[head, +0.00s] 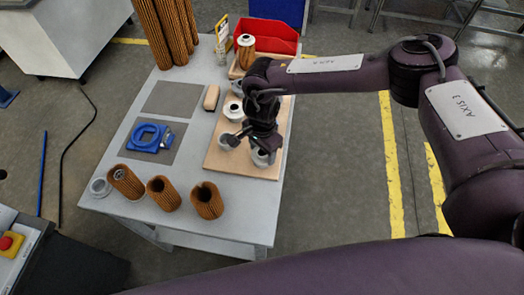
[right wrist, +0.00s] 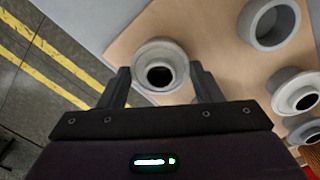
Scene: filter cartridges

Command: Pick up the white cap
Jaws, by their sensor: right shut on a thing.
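My right gripper (head: 262,150) points down over the wooden board (head: 215,158). It is shut on a pale grey-white cap (head: 262,158), which also shows between the fingers in the right wrist view (right wrist: 160,52) with a round dark hole. I cannot tell whether the cap touches the board. A whiter cap with a dark centre (head: 233,110) sits farther back on the board. A grey ring-shaped cap (head: 228,142) lies left of the gripper; it shows at the upper right of the right wrist view (right wrist: 270,40). My left gripper is out of view.
Several brown pleated filters stand along the table's front edge (head: 207,200) and at the back (head: 165,35). A blue fixture (head: 148,137) lies on a dark mat. A red bin (head: 268,38) and another filter (head: 246,52) stand behind the board. Right of the table is open floor.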

